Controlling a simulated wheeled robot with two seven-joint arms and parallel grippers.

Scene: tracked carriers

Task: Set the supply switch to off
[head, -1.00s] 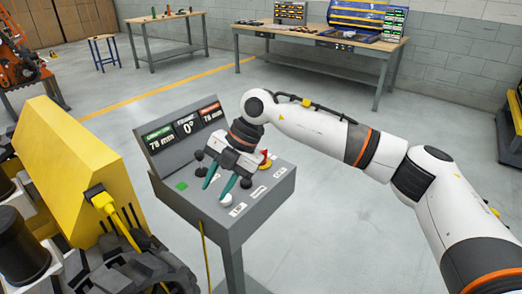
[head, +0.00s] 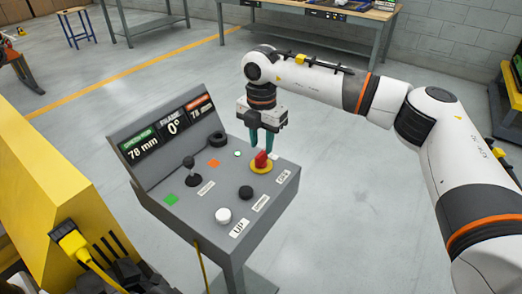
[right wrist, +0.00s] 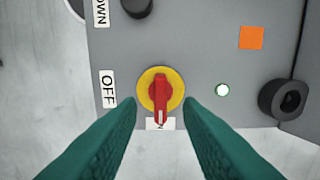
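The supply switch (head: 262,160) is a red rotary handle on a round yellow plate, on the right of the grey sloped console. In the right wrist view the red handle (right wrist: 160,94) has a white mark pointing to the bottom of the picture, at a small white label (right wrist: 160,124) of which only an "N" can be read. The "OFF" label (right wrist: 108,88) is to its left. My right gripper (head: 262,150) is open just above the switch. Its teal fingertips are apart on either side of the handle, holding nothing. My left gripper is not in view.
The console (head: 190,215) also bears a white button (head: 223,215), a black button (head: 246,192), a black joystick (head: 189,165) and a black ring-shaped part (head: 217,139). Its display (head: 168,128) reads 78 mm, 0°, 78 mm. Yellow machinery (head: 50,200) stands on the left.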

